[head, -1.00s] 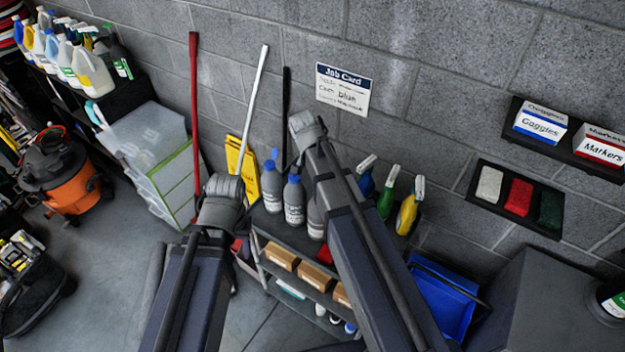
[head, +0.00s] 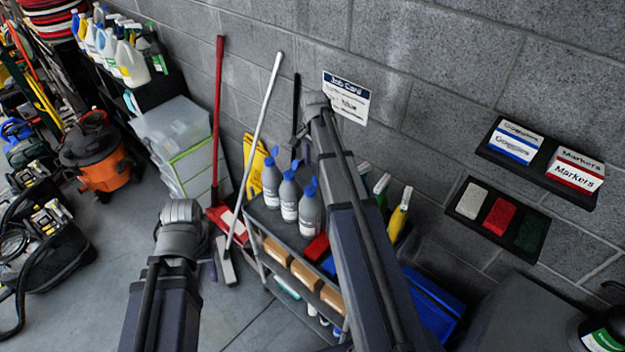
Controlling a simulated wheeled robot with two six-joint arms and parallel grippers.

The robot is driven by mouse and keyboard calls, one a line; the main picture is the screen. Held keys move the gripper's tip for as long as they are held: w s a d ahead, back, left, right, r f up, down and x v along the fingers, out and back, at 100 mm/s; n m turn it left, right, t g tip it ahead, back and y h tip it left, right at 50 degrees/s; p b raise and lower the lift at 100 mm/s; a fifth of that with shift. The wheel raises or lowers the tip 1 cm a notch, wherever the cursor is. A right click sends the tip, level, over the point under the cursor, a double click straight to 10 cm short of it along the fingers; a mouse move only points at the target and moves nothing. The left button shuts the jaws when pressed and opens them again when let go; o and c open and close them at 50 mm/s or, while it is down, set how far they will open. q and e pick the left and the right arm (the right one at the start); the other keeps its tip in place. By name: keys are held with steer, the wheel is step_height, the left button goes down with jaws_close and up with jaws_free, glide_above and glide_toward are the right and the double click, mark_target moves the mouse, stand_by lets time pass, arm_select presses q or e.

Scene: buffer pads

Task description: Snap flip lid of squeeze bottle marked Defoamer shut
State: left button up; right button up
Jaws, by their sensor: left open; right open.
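Three grey squeeze bottles with blue tops stand upright in a row on the cart's top shelf: a left one (head: 271,186), a middle one (head: 289,199) and a right one (head: 309,213). Blue parts stick up at their tops; I cannot tell which lids are open. Their labels are too small to read, so I cannot tell which is Defoamer. My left gripper (head: 182,216) is left of the cart, apart from the bottles, and empty. My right gripper (head: 314,104) is above and behind the bottles, in front of the job card. Its fingers are hardly visible.
The cart (head: 262,222) holds spray bottles (head: 399,214) right of my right arm, and brown boxes (head: 305,273) lower down. A red-handled broom (head: 217,120) and a white-handled one (head: 262,125) lean on the wall. A job card (head: 347,97) hangs there.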

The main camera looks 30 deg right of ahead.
mark_target(315, 178)
step_height(315, 178, down, 8)
steer(key=b, duration=0.7)
steer(key=shift+s+r, duration=0.1)
steer(key=shift+r, duration=0.15)
jaws_close()
